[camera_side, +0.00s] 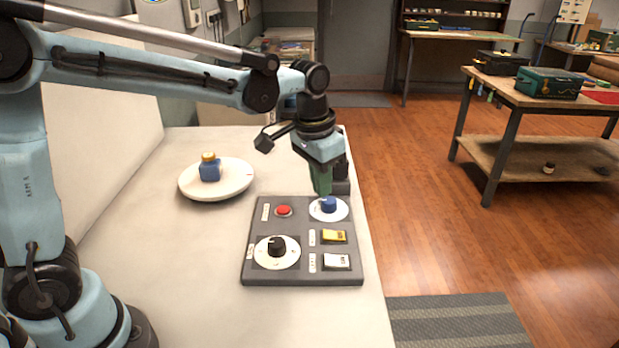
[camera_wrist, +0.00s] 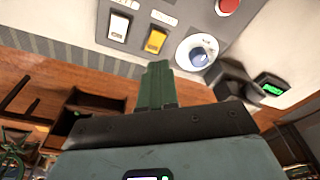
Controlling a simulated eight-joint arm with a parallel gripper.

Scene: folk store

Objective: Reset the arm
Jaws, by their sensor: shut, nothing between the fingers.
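My gripper (camera_side: 322,190) is at the end of my light blue arm, above the back right part of a dark grey control panel (camera_side: 300,226). Its green fingers are shut with nothing between them, and they also show in the wrist view (camera_wrist: 156,68). The fingertips are close to a blue knob (camera_side: 328,204) on a white dial; I cannot tell whether they touch it. In the wrist view the blue knob (camera_wrist: 199,56) is just beyond and right of the fingers. The panel also has a red button (camera_side: 284,211), a black knob (camera_side: 277,246), a yellow switch (camera_side: 334,237) and a white switch (camera_side: 337,262).
The panel lies on a white table (camera_side: 190,275) near its right edge. A small dark device (camera_wrist: 270,86) is close to the dial. The table's front area is clear.

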